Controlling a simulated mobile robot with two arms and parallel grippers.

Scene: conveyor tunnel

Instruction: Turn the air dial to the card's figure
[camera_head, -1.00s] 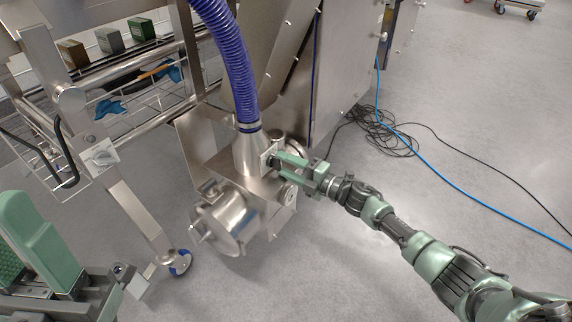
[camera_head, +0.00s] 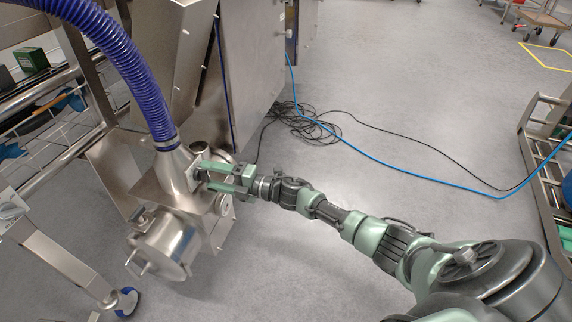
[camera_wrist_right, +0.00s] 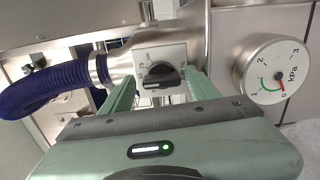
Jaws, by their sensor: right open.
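The air dial (camera_wrist_right: 158,75) is a black knob on a white square plate with small printed figures, in the middle of the right wrist view. Its grip bar lies about level across that picture; the exact setting is too small to read. My right gripper (camera_wrist_right: 159,86) is open, with a green finger on either side of the knob; contact cannot be told. In the head view my right gripper (camera_head: 207,177) reaches the metal housing (camera_head: 182,192) below the blue hose. No card is recognisable. My left gripper is out of view.
A round kPa gauge (camera_wrist_right: 270,72) sits beside the dial. The blue ribbed hose (camera_head: 118,62) runs into the housing. A steel canister (camera_head: 168,245) hangs in front. Cables (camera_head: 303,122) lie on the floor, and a metal cart (camera_head: 545,165) stands at the right.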

